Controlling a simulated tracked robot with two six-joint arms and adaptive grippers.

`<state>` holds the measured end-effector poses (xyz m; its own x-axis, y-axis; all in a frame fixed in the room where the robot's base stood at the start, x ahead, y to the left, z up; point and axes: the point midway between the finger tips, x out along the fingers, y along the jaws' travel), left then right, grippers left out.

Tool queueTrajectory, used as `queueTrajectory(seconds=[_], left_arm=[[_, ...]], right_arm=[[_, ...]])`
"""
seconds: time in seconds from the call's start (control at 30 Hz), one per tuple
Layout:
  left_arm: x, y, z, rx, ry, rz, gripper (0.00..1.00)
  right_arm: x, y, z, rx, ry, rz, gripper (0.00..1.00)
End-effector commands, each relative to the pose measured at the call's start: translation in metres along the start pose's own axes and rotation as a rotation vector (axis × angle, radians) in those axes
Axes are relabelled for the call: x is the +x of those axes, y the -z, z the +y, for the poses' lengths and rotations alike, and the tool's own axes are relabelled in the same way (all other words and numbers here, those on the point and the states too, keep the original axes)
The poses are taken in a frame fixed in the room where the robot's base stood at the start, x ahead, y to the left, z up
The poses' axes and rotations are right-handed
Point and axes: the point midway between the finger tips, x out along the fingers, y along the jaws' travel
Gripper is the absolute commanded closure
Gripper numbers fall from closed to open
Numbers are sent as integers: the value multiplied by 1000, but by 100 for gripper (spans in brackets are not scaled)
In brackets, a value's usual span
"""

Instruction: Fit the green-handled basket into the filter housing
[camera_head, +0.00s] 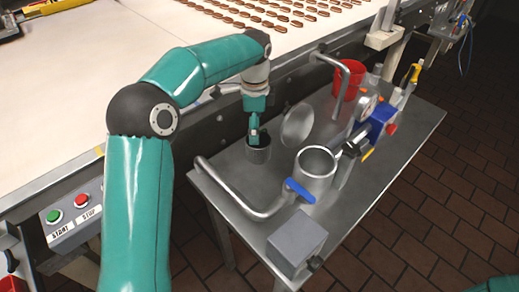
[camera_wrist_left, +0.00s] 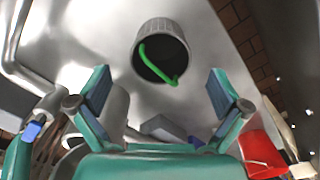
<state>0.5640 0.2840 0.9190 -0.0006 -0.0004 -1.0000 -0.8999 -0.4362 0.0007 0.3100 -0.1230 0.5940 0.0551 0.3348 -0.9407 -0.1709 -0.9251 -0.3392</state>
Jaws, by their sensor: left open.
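The basket (camera_head: 260,156) is a small dark cup standing on the steel table, left of the housing. In the left wrist view the basket (camera_wrist_left: 178,30) shows ribbed grey sides, a dark inside and a bright green handle (camera_wrist_left: 162,68) curving across its mouth. The filter housing (camera_head: 316,177) is an open steel cylinder with its round lid (camera_head: 297,122) raised behind it. My left gripper (camera_head: 254,130) is above the basket, partly hiding its mouth. Its fingers (camera_wrist_left: 158,82) are spread wide with nothing between them, apart from the handle.
A bent steel pipe with a blue valve handle (camera_head: 299,191) runs along the table's front left. A grey box (camera_head: 297,246) stands at the near corner. A red bucket (camera_head: 350,80), a gauge and blue fittings stand at the back and right. A conveyor (camera_head: 60,100) borders the left.

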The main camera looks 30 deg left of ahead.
Motion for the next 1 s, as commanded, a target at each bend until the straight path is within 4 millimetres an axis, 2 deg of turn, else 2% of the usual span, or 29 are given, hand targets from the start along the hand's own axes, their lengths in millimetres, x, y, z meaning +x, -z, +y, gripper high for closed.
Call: queueTrajectory(seconds=[0.17,0.5,0.77,1.0], left_arm=[[11,0,0,0,-1,-1,0],[53,2,-1,0,-1,-1,0],[55,2,-1,-1,0,0,0],[55,2,-1,0,0,0,38]], right_arm=[[1,0,0,0,0,0,65],[3,0,1,0,0,0,65],[3,0,1,0,0,0,65],[3,0,1,0,0,0,65]])
